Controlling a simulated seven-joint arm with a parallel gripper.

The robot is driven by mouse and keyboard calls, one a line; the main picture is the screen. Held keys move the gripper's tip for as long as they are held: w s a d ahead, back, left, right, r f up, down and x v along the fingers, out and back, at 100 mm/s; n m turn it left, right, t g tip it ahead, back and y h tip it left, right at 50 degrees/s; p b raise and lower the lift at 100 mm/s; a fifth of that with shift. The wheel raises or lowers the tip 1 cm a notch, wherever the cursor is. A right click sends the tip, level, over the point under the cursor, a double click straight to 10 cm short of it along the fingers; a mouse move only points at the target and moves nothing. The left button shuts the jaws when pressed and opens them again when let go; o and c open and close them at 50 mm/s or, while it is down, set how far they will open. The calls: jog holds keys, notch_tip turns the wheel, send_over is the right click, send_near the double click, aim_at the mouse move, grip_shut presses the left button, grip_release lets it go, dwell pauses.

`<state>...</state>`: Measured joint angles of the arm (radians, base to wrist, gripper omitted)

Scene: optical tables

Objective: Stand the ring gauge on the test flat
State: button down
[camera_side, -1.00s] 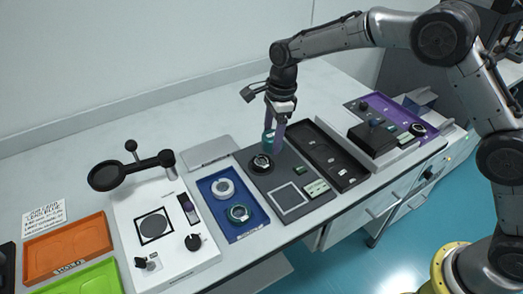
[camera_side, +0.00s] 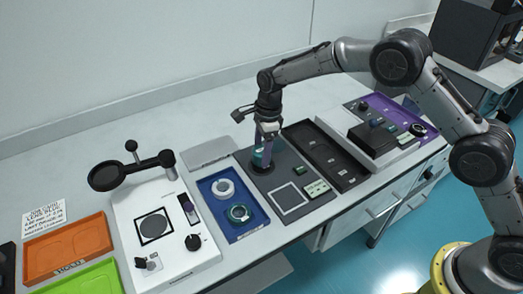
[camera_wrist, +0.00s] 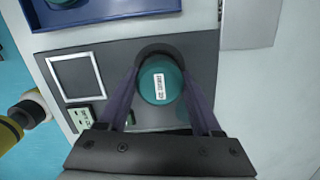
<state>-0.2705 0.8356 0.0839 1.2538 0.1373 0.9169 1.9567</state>
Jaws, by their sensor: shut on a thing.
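My gripper (camera_side: 264,158) is shut on a teal round piece (camera_side: 259,154), apparently the ring gauge. In the wrist view its round teal face (camera_wrist: 161,72) with a white printed label sits between the purple fingers (camera_wrist: 162,88). It is low over a dark round base (camera_side: 264,168) on the grey mat, apparently the test flat. In the wrist view the dark rim (camera_wrist: 160,47) shows just beyond the teal piece. The rest of the base is hidden, and I cannot tell whether the two touch.
The grey mat (camera_side: 271,187) also bears a white square frame (camera_side: 291,195) and small green pieces. A blue tray (camera_side: 247,232) with a white ring (camera_side: 223,189) and a teal-rimmed ring (camera_side: 239,213) is to the left. A black compartment tray (camera_side: 352,180) is to the right.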

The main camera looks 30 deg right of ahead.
jog(key=shift+f, duration=0.15)
jog(key=shift+c, duration=0.3)
grip_release()
notch_tip(320, 180, up, 12)
jog(key=d, duration=0.1)
jog(key=shift+s+d, duration=0.15)
jog(key=shift+d, duration=0.05)
jog(key=shift+r, duration=0.2)
